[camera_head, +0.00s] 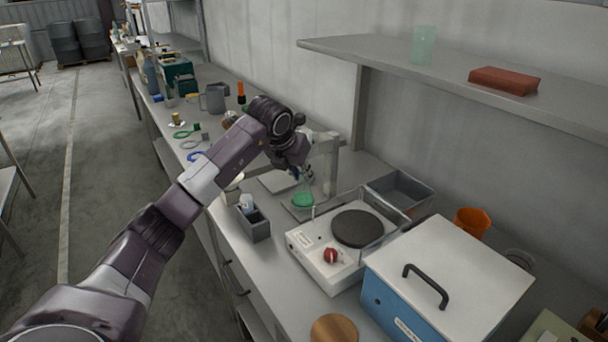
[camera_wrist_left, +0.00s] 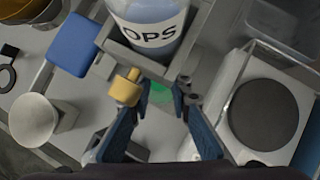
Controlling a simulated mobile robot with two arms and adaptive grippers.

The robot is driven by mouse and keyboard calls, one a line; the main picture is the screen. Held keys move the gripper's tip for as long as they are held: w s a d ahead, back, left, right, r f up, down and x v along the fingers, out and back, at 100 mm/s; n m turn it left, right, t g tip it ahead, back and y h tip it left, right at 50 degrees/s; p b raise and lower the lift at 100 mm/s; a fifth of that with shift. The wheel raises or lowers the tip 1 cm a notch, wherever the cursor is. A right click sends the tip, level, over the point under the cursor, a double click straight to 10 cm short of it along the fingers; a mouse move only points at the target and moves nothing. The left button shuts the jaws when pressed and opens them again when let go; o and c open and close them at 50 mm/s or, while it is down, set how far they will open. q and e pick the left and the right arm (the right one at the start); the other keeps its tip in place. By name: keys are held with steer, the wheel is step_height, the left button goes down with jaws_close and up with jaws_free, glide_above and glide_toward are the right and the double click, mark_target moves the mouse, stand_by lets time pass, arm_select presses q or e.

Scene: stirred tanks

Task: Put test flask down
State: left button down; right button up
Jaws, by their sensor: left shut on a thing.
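The test flask (camera_head: 303,200), clear with green liquid in its base, is at the middle of the bench beside the grey stand. My left gripper (camera_head: 297,174) is above it, shut on its upper part. In the left wrist view the gripper fingers (camera_wrist_left: 158,98) close in from both sides, and the green of the flask (camera_wrist_left: 160,91) shows between and beyond their tips. The flask looks about upright. Whether its base touches the surface below, I cannot tell. My right gripper is not in view.
The hotplate (camera_head: 318,255) with a dark round plate stands to the right. A grey holder (camera_head: 254,226) stands left of it, and a blue box (camera_head: 400,305) is in front. In the left wrist view, a tank marked OPS (camera_wrist_left: 150,32) and a yellow knob (camera_wrist_left: 126,88) are close to the fingers.

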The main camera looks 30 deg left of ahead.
arm_select(q)
steer(key=shift+w+a+f, duration=0.1)
steer(key=shift+w+f, duration=0.75)
steer(key=shift+w, duration=0.1)
steer(key=shift+s, duration=0.1)
steer(key=shift+f, duration=0.15)
steer(key=c, duration=1.8)
jaws_free()
steer(key=shift+o, duration=0.2)
steer(key=shift+r, duration=0.2)
steer(key=a+b+v, duration=0.1)
steer(key=v, duration=1.1)
steer(key=shift+d, duration=0.45)
